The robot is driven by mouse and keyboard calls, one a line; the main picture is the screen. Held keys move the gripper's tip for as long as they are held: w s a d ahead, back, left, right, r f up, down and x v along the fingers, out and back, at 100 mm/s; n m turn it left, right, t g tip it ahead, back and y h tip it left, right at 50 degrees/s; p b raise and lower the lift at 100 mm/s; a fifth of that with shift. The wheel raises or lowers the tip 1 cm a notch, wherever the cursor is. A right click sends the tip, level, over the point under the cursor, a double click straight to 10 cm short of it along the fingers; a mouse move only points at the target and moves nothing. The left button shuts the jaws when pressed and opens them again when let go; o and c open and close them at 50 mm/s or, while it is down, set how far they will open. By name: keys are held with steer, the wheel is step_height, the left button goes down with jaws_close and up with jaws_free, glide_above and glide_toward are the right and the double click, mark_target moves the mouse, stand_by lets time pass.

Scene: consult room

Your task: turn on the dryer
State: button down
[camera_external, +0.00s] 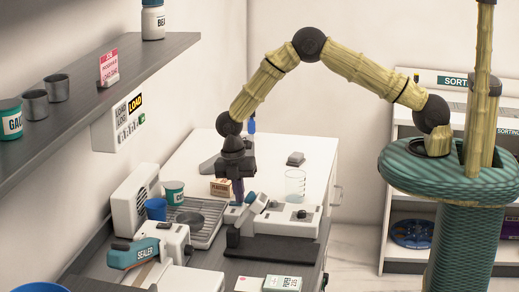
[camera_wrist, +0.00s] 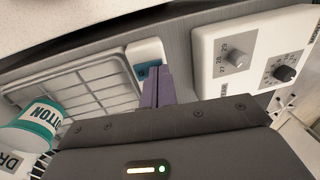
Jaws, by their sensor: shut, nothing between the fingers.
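A white block with a blue switch-like part (camera_wrist: 149,72) sits at the tray's corner. My gripper (camera_external: 238,200) points down at the tray's right end, its fingers shut and empty. In the wrist view the purple fingers (camera_wrist: 158,88) are right beside the blue part and partly cover it; I cannot tell whether they touch.
A white panel with two knobs (camera_wrist: 255,55) is right of my fingers. A blue cup (camera_external: 156,209) and green-white pot (camera_external: 174,192) stand by the tray. A sealer (camera_external: 140,253) is in front, a beaker (camera_external: 295,185) behind right. The white countertop behind has free room.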

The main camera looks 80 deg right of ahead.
steer(key=shift+f, duration=0.1)
steer(key=shift+s+f+b, duration=0.1)
steer(key=shift+f+b, duration=0.15)
steer(key=shift+b, duration=0.15)
steer(key=shift+r, duration=0.15)
steer(key=shift+w+r, duration=0.15)
steer(key=shift+w, duration=0.7)
steer(key=shift+r, duration=0.15)
